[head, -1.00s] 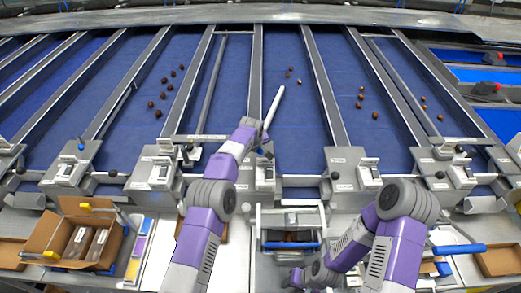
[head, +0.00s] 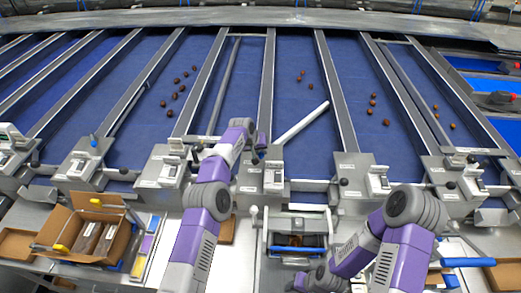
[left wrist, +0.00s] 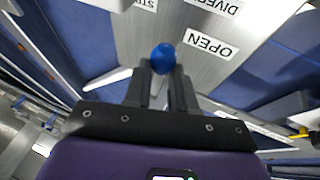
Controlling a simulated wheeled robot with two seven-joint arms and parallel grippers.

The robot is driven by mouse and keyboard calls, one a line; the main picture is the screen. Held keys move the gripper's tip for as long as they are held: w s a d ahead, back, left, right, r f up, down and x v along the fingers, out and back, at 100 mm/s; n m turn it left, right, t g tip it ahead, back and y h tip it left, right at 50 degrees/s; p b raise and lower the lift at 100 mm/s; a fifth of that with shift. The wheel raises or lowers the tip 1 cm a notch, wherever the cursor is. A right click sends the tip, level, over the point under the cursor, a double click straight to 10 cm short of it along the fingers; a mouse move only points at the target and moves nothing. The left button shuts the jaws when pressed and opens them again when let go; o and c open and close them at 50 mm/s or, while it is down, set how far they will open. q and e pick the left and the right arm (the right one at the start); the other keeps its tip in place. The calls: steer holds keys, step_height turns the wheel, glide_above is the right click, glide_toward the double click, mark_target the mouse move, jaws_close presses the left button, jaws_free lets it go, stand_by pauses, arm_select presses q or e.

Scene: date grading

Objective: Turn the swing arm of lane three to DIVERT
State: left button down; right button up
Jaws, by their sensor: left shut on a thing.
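A pale swing arm (head: 302,123) lies slanted across its blue lane, its free end up and to the right, close to the lane's right rail. My left gripper (head: 260,146) is at the near end of this arm. In the left wrist view, the fingers of my left gripper (left wrist: 161,82) are shut on a blue knob (left wrist: 163,57). Labels reading OPEN (left wrist: 207,43) and DIVERT (left wrist: 217,5) show on the metal plate beside it; the DIVERT label is cut off by the frame edge. My right gripper (head: 305,281) is low at the bottom, partly hidden by its arm.
Brown dates (head: 303,76) lie in several lanes. Metal rails (head: 335,95) separate the lanes. An open cardboard box (head: 65,228) with packs stands at lower left. A metal tray with a blue bar (head: 297,249) sits at front centre. A blue-handled tool (head: 467,262) lies at right.

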arm_select(q)
steer(key=shift+r, duration=0.1)
steer(key=c, duration=0.9)
jaws_free()
steer(key=shift+c, duration=0.2)
steer(key=b+v, duration=0.1)
steer(key=v, duration=0.6)
steer(key=shift+r+b, duration=0.25)
steer(key=shift+b, duration=0.15)
arm_select(e)
steer(key=shift+f, duration=0.95)
arm_select(q)
steer(key=shift+s+a, duration=0.1)
